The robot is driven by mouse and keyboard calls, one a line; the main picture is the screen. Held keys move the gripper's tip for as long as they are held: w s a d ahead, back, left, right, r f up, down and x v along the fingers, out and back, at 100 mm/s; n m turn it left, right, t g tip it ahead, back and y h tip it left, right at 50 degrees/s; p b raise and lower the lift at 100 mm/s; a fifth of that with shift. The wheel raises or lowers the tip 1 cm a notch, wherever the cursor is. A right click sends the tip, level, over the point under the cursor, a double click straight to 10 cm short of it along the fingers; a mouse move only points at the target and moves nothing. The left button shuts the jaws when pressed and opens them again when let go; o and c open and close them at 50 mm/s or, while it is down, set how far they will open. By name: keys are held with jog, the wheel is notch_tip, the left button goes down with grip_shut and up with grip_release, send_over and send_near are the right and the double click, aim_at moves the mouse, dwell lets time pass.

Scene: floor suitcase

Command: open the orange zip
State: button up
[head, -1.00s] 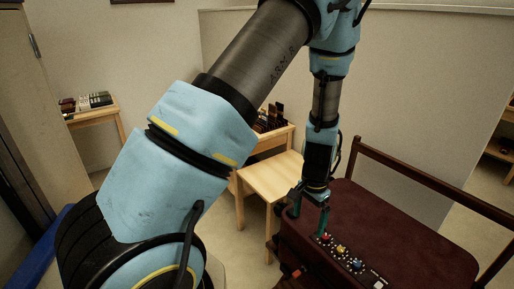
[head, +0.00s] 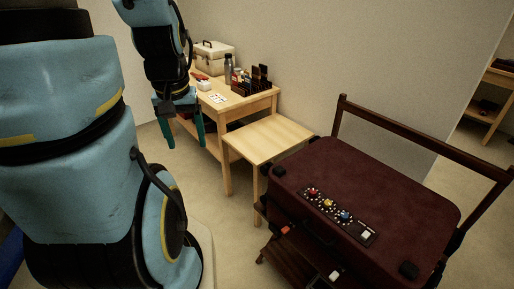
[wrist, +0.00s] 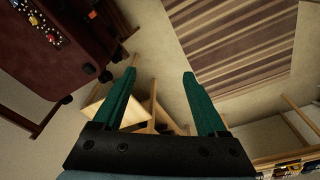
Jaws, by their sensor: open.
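A dark maroon suitcase (head: 385,185) lies flat on a dark wooden rack. A small orange piece (head: 286,230), which looks like the orange zip's pull, shows on its near left side. How far the zip is open I cannot tell. A black panel (head: 340,215) with red, yellow and blue knobs lies along the suitcase's top near edge. My gripper (head: 186,146) has two green fingers, spread apart and empty. It hangs up and to the left of the suitcase, in front of the desk. In the wrist view my gripper (wrist: 159,74) is empty; the suitcase (wrist: 55,65) is at the upper left.
A wooden stool or low table (head: 268,138) stands just left of the suitcase. Behind it is a desk (head: 255,103) with a box (head: 212,58), a bottle (head: 228,70) and a dark organiser. The rack's rail (head: 425,140) rises behind the suitcase.

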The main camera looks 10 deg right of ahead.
jog(key=shift+d+f, duration=0.15)
jog(key=shift+f, duration=0.1)
jog(key=shift+c, duration=0.8)
jog(key=d+f+m+b, duration=0.2)
jog(key=d+f+b, duration=0.2)
jog(key=f, duration=0.1)
jog(key=w+d+f+m+b, duration=0.1)
jog(key=d+f+m+b, duration=0.1)
jog(key=d+f+b, duration=0.2)
jog(key=w+d+f+m+g+b, duration=0.1)
jog(key=d+f+m+b, duration=0.1)
jog(key=d+f+b, duration=0.2)
jog(key=shift+w+d+f+b, duration=0.1)
jog(key=shift+d+f+b, duration=0.2)
jog(key=shift+f, duration=0.4)
jog(key=shift+w+d+f+b, duration=0.1)
jog(key=shift+d+f, duration=0.3)
jog(key=shift+f, duration=0.3)
jog(key=shift+c, duration=0.6)
jog(key=m+b, duration=0.5)
jog(key=b, duration=0.3)
send_near(285, 229)
jog(key=shift+g, duration=0.3)
jog(key=f, duration=0.8)
jog(key=shift+w+d, duration=0.15)
jog(key=shift+w, duration=0.05)
grip_shut()
